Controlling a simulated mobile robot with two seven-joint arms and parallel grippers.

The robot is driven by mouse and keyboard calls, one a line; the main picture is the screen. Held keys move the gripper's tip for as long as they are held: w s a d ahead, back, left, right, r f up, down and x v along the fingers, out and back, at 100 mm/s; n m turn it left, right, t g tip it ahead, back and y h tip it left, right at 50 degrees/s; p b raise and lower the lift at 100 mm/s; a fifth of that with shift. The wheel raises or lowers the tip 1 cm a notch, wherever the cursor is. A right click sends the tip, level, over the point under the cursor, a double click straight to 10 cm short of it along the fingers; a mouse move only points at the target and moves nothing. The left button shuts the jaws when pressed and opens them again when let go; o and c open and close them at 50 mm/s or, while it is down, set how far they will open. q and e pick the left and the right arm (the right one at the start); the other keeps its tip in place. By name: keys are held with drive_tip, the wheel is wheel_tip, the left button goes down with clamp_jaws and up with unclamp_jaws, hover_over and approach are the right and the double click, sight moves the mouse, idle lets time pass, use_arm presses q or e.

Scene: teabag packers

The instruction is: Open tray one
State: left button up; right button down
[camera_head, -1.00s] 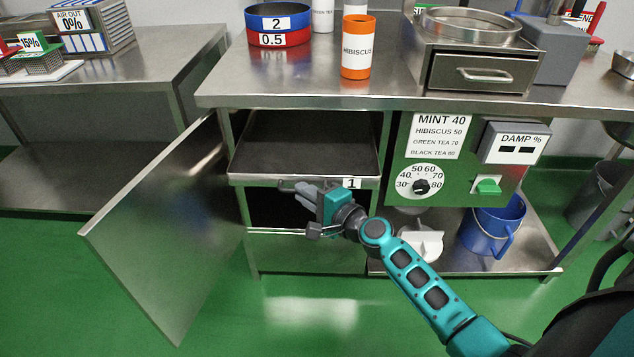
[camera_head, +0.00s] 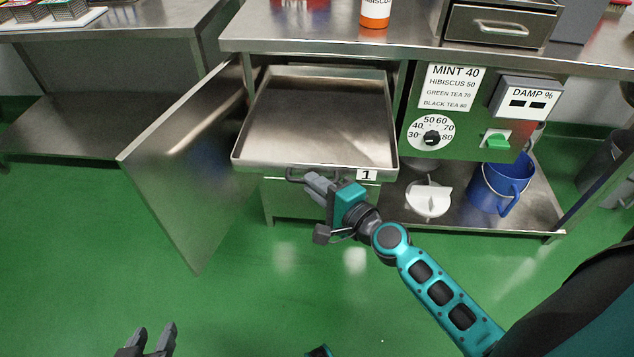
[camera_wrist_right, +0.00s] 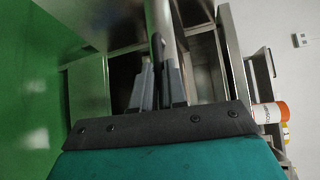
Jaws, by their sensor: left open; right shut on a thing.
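Tray one (camera_head: 320,118) is a shallow metal tray with a "1" label (camera_head: 366,175) on its front. It stands pulled out of the cabinet below the counter, and its inside looks empty. My right gripper (camera_head: 312,181) is shut on the dark handle (camera_head: 293,174) at the tray's front edge. In the right wrist view the fingers (camera_wrist_right: 157,85) close around the handle bar (camera_wrist_right: 157,45). My left gripper (camera_head: 152,337) is open and empty at the bottom of the head view, low in front of the cabinet and away from the tray.
The metal cabinet door (camera_head: 190,160) stands swung open at the left of the tray. To the right are a dial panel (camera_head: 460,110), a blue bucket (camera_head: 500,185) and a white object (camera_head: 428,198) on the lower shelf. The green floor (camera_head: 270,290) in front is clear.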

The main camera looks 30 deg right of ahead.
use_arm(q)
drive_tip(key=shift+d, duration=0.1)
drive_tip(key=shift+s+f, duration=0.1)
drive_tip(key=shift+s, duration=0.05)
use_arm(e)
drive_tip(key=c, duration=1.2)
unclamp_jaws()
drive_tip(key=shift+o, duration=0.2)
use_arm(q)
drive_tip(key=b, duration=0.1)
drive_tip(key=f+b, duration=0.1)
drive_tip(key=d+f+b, duration=0.1)
drive_tip(key=b, duration=0.1)
drive_tip(key=shift+w+f, duration=0.1)
drive_tip(key=shift+w, duration=0.15)
use_arm(e)
drive_tip(key=v, duration=1.3)
